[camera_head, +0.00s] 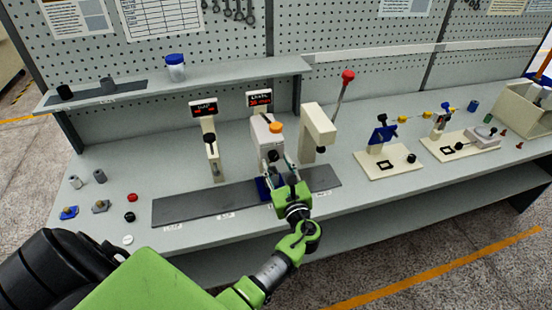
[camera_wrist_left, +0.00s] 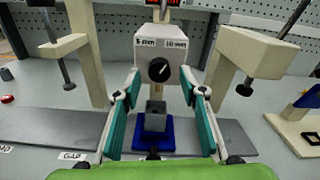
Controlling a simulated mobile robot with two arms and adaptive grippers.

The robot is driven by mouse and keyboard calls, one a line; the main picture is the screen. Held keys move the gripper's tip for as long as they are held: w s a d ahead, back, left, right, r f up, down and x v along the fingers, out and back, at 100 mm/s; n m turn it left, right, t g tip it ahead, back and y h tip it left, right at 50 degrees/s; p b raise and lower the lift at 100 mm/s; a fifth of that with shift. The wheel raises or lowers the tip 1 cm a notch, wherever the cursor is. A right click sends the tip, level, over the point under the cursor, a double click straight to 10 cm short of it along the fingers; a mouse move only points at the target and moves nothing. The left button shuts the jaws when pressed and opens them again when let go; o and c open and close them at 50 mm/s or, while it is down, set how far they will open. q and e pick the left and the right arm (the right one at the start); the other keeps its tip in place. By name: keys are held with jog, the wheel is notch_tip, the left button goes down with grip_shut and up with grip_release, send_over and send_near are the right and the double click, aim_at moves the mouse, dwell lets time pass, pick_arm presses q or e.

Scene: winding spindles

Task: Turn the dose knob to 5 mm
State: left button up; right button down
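The dose knob (camera_wrist_left: 158,69) is a round black knob on the front of a cream dispenser box (camera_wrist_left: 180,60). Labels reading 5 mm and 10 mm sit above it at left and right. Its white mark appears to point up and right, toward the 10 mm side. My left gripper (camera_head: 280,172) is open in front of the dispenser. In the left wrist view its teal-padded fingers (camera_wrist_left: 161,75) stand apart on either side of the knob, with nothing held. My right gripper is out of view.
Below the knob, a grey block (camera_wrist_left: 155,115) stands on a blue base (camera_wrist_left: 154,141). Cream stands (camera_head: 319,128) and (camera_head: 207,135) flank the dispenser. A grey mat (camera_head: 185,207) lies along the bench front. A red-knobbed lever (camera_head: 347,77) rises at right.

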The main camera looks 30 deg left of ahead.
pick_arm(q)
jog(key=shift+w+a, duration=0.4)
jog(key=shift+a, duration=0.1)
grip_shut()
